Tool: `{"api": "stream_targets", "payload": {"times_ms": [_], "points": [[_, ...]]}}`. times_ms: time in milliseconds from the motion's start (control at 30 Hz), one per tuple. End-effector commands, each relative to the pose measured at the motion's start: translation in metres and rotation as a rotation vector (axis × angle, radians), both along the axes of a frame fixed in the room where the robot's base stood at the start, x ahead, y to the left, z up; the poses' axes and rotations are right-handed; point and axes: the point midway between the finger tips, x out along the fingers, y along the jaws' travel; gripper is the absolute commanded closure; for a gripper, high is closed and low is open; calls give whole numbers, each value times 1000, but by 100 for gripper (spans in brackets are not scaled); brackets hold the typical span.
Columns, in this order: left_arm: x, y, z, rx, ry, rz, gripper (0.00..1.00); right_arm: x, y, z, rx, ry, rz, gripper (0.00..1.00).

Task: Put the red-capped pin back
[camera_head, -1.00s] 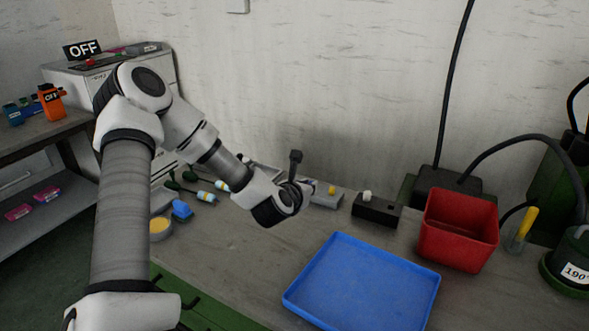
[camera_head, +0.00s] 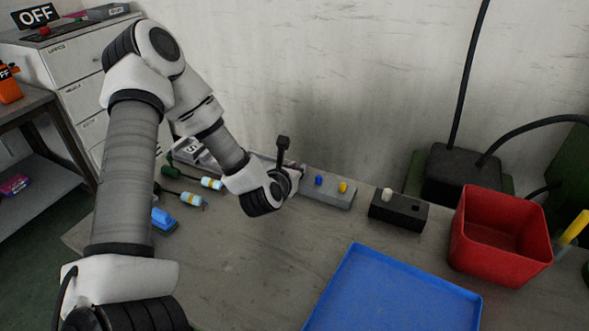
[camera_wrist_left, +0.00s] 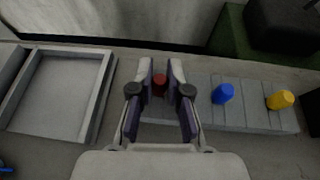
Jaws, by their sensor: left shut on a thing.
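My left gripper (camera_head: 297,174) is at the left end of a grey block (camera_head: 335,200). In the left wrist view, my left gripper (camera_wrist_left: 160,82) is shut on the red-capped pin (camera_wrist_left: 160,86), whose red cap shows between the fingers. The pin's lower part is hidden, so I cannot tell whether it sits in the block. A blue-capped pin (camera_wrist_left: 223,93) and a yellow-capped pin (camera_wrist_left: 280,99) stand in the block (camera_wrist_left: 205,116) to the right of the gripper. My right gripper is not in view.
A black block (camera_head: 398,212) with a white-topped pin (camera_head: 387,194) stands right of the grey block. A red bin (camera_head: 461,246) and a blue tray (camera_head: 350,279) lie further right and in front. Blue-and-white handled tools (camera_head: 211,184) lie left. A shallow grey tray (camera_wrist_left: 58,91) is left of the block.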

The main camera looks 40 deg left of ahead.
Motion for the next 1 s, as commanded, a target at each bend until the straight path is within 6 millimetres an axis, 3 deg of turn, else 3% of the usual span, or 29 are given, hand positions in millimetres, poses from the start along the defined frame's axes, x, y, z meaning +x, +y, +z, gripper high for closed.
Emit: {"api": "stream_targets", "payload": {"times_ms": [133, 167, 200, 567, 767, 900, 1000], "points": [[0, 0, -3, 0, 1, 0, 100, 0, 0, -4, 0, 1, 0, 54], [0, 0, -2, 0, 1, 0, 73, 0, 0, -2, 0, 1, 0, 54], [0, 0, -1, 0, 1, 0, 59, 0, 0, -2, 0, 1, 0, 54], [0, 0, 3, 0, 1, 0, 59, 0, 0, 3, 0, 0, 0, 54], [-27, -11, 12, -7, 0, 0, 59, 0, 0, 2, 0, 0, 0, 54], [-55, -23, 26, -8, 0, 1, 59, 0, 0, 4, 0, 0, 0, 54], [-62, -25, 38, 6, 11, 1, 59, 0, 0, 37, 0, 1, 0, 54]]}}
